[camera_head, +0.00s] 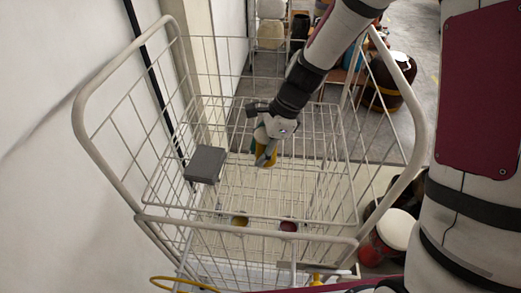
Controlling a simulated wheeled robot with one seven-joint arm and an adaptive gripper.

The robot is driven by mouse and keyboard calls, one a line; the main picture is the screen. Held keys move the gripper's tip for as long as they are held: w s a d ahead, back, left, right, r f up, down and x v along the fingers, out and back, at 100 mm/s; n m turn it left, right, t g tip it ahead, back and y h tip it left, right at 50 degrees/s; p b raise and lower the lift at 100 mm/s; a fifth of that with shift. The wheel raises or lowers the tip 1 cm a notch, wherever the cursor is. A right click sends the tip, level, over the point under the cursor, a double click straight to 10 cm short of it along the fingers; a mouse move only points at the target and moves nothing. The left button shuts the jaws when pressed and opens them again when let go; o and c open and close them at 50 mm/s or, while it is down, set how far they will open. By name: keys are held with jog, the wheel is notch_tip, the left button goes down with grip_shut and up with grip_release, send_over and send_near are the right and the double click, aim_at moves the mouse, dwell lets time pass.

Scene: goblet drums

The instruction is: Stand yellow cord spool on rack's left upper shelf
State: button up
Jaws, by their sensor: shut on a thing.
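My gripper (267,146) points down inside the upper part of the white wire rack (392,195), right of its left side. It is shut on a small yellow thing (264,160), which looks like the yellow cord spool. The fingers hide much of it, and a bit of green shows beside it. The spool appears held above the rack's wire shelf; I cannot tell the exact gap.
A grey box (205,164) sits at the rack's left side. A yellow item (240,220) and a red item (288,226) lie lower in the rack. A white wall (50,130) stands close on the left. Drums (390,82) stand beyond on the right.

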jog(key=shift+f, duration=0.1)
jog(key=o, duration=1.4)
